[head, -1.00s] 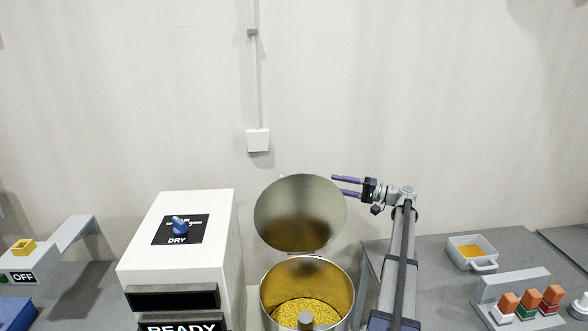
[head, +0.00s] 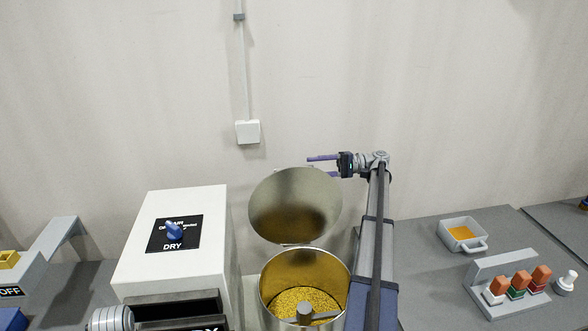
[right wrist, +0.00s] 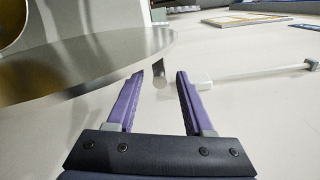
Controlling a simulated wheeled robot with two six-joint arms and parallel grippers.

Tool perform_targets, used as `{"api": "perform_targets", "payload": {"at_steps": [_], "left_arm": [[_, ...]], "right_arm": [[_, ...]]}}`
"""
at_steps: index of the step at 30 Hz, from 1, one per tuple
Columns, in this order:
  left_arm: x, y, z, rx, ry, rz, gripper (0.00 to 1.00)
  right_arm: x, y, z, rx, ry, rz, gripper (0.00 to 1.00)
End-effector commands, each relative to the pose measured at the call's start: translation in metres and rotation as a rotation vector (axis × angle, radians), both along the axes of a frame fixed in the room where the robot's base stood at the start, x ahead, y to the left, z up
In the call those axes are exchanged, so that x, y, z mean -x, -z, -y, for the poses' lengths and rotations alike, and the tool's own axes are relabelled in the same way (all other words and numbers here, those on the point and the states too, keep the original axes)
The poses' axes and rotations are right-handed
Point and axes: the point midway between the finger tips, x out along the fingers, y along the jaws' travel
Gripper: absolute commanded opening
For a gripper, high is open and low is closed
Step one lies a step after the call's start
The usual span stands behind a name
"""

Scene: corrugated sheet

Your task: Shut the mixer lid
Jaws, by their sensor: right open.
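The mixer lid (head: 295,206) is a round metal disc standing open and tilted up behind the mixer drum (head: 272,270). Yellow granules (head: 291,299) and a grey central hub lie inside the drum. My right gripper (head: 318,166) is at the lid's upper right edge, pointing left. Its upper finger shows above the rim and its lower finger is partly hidden behind the lid. In the right wrist view the gripper (right wrist: 161,75) is open with nothing between its fingers, and the lid (right wrist: 95,65) extends from the left. Contact with the lid cannot be told. My left gripper is not seen.
A white control box (head: 170,250) with a blue knob (head: 174,231) stands left of the drum. To the right are a tray of orange material (head: 462,233) and a grey rack (head: 503,268) with several orange-topped items. The wall is close behind.

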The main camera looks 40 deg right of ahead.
Motion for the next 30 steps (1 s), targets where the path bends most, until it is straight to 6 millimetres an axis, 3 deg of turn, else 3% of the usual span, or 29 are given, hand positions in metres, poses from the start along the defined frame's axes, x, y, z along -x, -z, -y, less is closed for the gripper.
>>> {"api": "perform_targets", "payload": {"at_steps": [14, 23, 30], "left_arm": [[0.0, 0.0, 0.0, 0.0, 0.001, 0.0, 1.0], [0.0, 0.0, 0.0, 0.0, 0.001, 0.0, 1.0], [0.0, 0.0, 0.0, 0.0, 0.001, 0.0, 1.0]], "right_arm": [[-0.03, 0.0, -0.058, 0.001, -0.007, 0.001, 0.52], [-0.034, 0.0, -0.062, 0.001, -0.005, 0.002, 0.52], [-0.034, 0.0, -0.062, 0.001, -0.005, 0.002, 0.28]]}}
